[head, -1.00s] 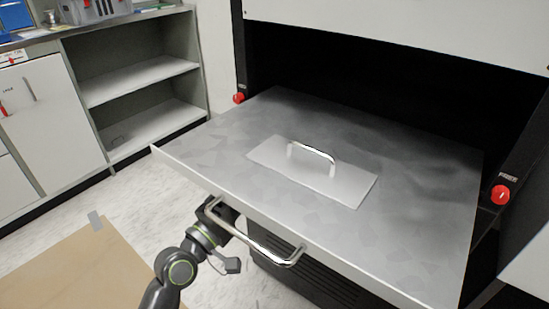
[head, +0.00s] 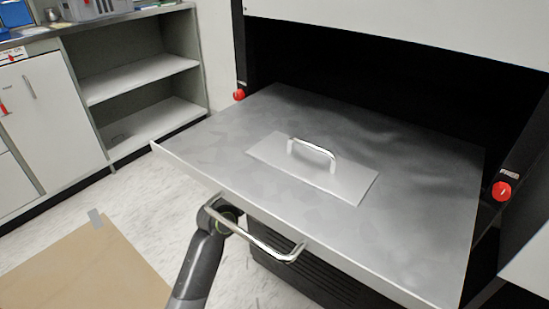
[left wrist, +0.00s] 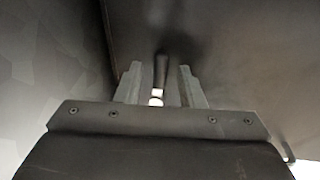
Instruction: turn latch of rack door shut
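The metal tray (head: 420,170) is pulled out of the dark rack opening, with a bar handle (head: 268,247) on its front edge. My left arm comes up from the bottom, behind the bar handle; its gripper is hidden under the tray in the head view. In the left wrist view my left gripper (left wrist: 160,84) is open, its two fingers on either side of a narrow dark piece with a bright end (left wrist: 157,95), with gaps visible. It may be the latch, but I cannot be sure. My right gripper is not in view.
A plate with an upright handle (head: 314,150) lies on the tray. Red knobs flank the opening on the left (head: 239,95) and right (head: 501,191). Open shelves (head: 140,75) stand at left. A brown board (head: 85,265) lies on the floor.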

